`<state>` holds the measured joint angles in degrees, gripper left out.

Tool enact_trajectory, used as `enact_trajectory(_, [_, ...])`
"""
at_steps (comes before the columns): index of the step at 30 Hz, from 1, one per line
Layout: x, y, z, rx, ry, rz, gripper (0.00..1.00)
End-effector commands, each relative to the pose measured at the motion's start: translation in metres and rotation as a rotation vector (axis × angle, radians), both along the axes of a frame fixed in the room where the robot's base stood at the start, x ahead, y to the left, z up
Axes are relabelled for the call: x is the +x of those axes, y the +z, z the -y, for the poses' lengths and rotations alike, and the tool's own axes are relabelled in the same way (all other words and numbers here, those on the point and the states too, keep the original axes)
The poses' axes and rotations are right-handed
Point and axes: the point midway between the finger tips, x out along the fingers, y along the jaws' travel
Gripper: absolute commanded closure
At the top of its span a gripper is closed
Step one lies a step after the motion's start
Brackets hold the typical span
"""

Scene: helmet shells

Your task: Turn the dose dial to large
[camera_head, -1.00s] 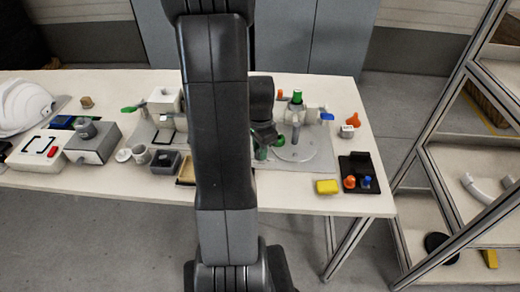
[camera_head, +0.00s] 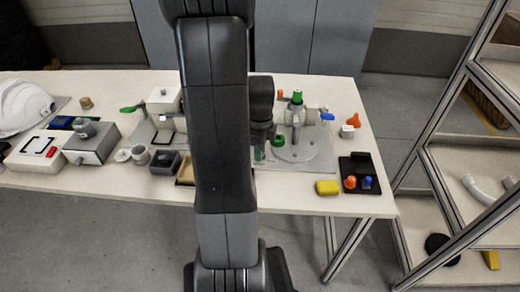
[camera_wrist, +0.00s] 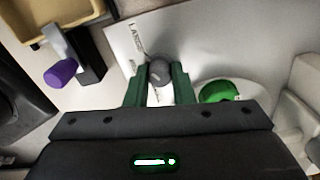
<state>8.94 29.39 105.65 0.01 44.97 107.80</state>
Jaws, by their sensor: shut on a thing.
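The dose dial (camera_wrist: 160,66) is a small round dark-grey knob on a light plate in the wrist view. The word LARGE is printed on the plate above and left of it. My gripper (camera_wrist: 158,76) has its two green fingers on either side of the knob and is shut on it. The fingers hide the knob's sides, and I cannot tell which way the dial points. In the head view my gripper (camera_head: 261,152) is low over the grey plate, mostly behind my own arm; the dial is hidden there.
A green round cap (camera_wrist: 220,90) sits close right of the dial; it also shows in the head view (camera_head: 280,147). A purple-ended part (camera_wrist: 61,74) and a tan tray (camera_wrist: 55,18) lie to the left.

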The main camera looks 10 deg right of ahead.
Motion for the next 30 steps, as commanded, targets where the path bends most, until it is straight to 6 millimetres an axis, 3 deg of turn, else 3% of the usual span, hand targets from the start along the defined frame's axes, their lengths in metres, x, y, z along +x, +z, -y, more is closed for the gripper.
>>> enact_trajectory(22, [0.0007,0.0009,0.0001,0.000,-0.091,0.002,1.00])
enact_trajectory(23, [0.0007,0.0009,0.0001,0.000,-0.091,0.002,0.76])
enact_trajectory(26, [0.0006,0.0008,0.0002,-0.001,-0.091,0.002,0.56])
enact_trajectory(30, [0.0004,0.0005,0.0001,0.000,-0.090,0.001,0.56])
